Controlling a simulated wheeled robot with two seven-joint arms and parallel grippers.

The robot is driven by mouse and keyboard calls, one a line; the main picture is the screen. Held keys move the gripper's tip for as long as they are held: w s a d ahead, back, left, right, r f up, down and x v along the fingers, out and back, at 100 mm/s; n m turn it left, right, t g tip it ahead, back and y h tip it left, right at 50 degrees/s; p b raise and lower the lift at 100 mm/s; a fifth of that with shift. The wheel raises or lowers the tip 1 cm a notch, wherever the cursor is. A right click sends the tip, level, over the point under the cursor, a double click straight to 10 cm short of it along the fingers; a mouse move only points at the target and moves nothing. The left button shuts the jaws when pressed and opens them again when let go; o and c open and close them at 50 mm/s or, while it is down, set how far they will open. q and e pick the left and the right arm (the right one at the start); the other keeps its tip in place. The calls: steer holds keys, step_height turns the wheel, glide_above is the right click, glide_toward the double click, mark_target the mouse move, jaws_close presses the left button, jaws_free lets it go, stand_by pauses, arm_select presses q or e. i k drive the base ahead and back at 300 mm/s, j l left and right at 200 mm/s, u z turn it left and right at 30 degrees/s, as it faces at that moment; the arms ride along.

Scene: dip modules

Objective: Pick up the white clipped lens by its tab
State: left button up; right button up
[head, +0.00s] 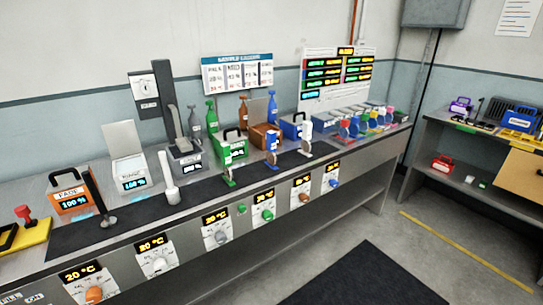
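Several upright clipped pieces stand in a row on the dark mat (190,210) along the bench. A white one (306,138), which looks like the white clipped lens, stands at the right end of this row. A blue one (271,147) and a green one (228,172) stand to its left. The white piece is small in the picture, so its tab cannot be made out clearly. It stands upright, with nothing touching it that I can see. Neither of my grippers is in the head view.
Behind the row stand a green box (233,147), a brown box (262,137) and a blue box (291,127). Small coloured modules (365,122) line the bench to the right. Dials and temperature displays (265,205) cover the bench front. Open floor (335,245) lies before it.

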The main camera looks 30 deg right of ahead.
mark_target(307, 147)
steer(key=z, duration=1.4)
